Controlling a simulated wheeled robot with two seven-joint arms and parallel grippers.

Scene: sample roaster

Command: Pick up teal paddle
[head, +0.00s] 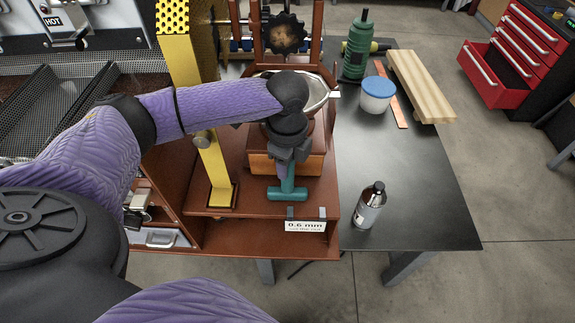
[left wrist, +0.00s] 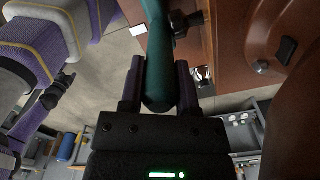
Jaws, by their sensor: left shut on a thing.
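The teal paddle (head: 287,192) shows in the head view as a short crosspiece with a stem, over the front part of the brown roaster platform (head: 262,209). My left gripper (head: 288,160) reaches down from above and is shut on the paddle. In the left wrist view the teal handle (left wrist: 160,60) runs between the two dark fingers of my left gripper (left wrist: 160,88), its rounded end near the palm. The arm hides part of the paddle, and I cannot tell whether it touches the platform.
A yellow post (head: 213,160) stands just left of the gripper. A white "0.6 mm" label (head: 305,226) sits at the platform's front edge. The dark table (head: 425,190) at right holds a bottle (head: 369,206), a blue-lidded tub (head: 377,95), a green bottle (head: 357,50) and wooden boards (head: 420,85).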

